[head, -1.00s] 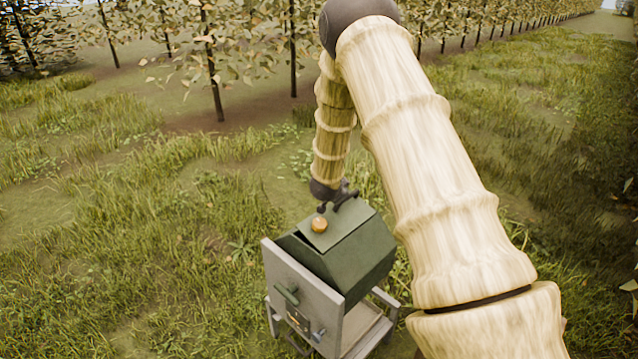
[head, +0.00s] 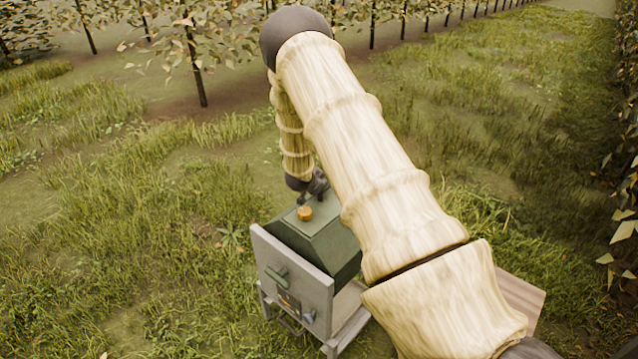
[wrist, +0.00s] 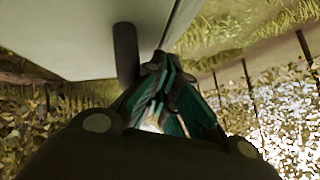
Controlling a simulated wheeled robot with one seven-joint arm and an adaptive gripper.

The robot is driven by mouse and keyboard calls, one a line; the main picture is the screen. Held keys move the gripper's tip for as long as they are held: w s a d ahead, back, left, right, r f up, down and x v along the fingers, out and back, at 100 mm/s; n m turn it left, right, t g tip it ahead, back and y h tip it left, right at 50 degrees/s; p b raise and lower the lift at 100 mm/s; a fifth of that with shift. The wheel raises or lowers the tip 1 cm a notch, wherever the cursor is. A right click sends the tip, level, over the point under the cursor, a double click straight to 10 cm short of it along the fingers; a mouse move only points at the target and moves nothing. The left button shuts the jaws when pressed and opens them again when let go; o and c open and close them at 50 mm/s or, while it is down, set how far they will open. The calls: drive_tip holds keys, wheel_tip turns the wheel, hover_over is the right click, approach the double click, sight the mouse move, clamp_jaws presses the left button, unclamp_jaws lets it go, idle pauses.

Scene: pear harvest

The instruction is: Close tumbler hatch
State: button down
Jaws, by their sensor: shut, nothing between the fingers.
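The tumbler (head: 335,251) is a dark green, faceted drum held in a grey wooden frame. Its hatch (head: 289,219) is a flat green panel on top, with a round orange-gold knob (head: 304,213) on it. The hatch appears to lie flat on the drum, though the arm partly hides it. My gripper (head: 311,194) is just behind the knob, close above the hatch; I cannot tell whether it touches. In the wrist view my gripper (wrist: 158,88) is shut and empty, beside a large pale green surface and a dark rod.
The frame's front board (head: 290,285) carries a green handle and small fittings. A wooden plank surface (head: 520,300) lies at the right, partly behind my arm. Grass surrounds the tumbler, and rows of trees (head: 195,60) stand behind.

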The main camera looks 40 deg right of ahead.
drive_tip(key=shift+w+f, duration=0.1)
drive_tip(key=shift+f, duration=0.2)
idle(0.4)
drive_tip(key=shift+r+p, duration=0.3)
drive_tip(key=shift+r, duration=0.1)
wheel_tip(320, 180, up, 4)
drive_tip(key=shift+a+f+p, duration=0.1)
drive_tip(key=shift+p, duration=1.15)
drive_tip(key=s+a+r+b, duration=0.1)
drive_tip(key=a+r+b, duration=0.1)
drive_tip(key=a+r, duration=0.4)
drive_tip(key=shift+a+r, duration=0.25)
drive_tip(key=shift+a, duration=0.15)
